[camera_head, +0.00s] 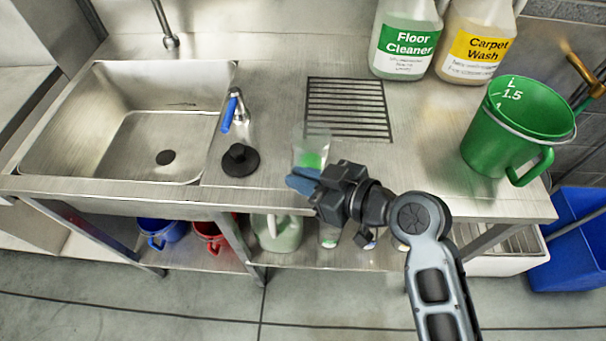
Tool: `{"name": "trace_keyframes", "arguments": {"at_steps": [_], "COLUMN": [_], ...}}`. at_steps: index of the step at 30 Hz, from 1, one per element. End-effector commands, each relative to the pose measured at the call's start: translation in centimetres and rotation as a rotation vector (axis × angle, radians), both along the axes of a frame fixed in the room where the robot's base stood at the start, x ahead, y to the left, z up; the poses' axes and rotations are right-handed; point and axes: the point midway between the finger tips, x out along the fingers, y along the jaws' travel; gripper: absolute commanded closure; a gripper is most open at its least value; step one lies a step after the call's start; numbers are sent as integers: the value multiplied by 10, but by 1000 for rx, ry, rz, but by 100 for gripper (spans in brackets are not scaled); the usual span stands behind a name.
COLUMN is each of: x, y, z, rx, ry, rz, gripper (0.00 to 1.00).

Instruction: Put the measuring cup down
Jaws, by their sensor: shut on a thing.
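The measuring cup (312,148) is a small clear cup with green in its lower part. It shows upright in the middle of the view, over the front part of the steel counter (270,105). My gripper (304,179) reaches in from the lower right with its blue fingertips at the cup's base, shut on it. The fingers and gripper body hide part of the cup's lower side. I cannot tell whether the cup's bottom touches the counter.
A drain grille (348,108) lies just behind the cup. A black plunger-like stopper (240,160) and a blue-handled tap (235,108) stand to the left, beside the sink (130,125). A green jug (520,125) stands right. Floor cleaner (405,40) and carpet wash (473,45) bottles stand behind.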

Motion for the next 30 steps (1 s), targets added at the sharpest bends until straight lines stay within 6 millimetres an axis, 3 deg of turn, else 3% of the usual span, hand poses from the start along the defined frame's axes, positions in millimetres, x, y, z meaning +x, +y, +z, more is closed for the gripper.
{"name": "trace_keyframes", "arguments": {"at_steps": [11, 12, 19, 30], "x": [0, 0, 0, -2], "y": [0, 0, 0, -4], "z": [-5, -3, -3, 0], "rx": [0, 0, 0, 0], "ry": [-1, -1, -1, -1], "rz": [0, 0, 0, -2], "gripper": [100, 84, 62, 62]}}
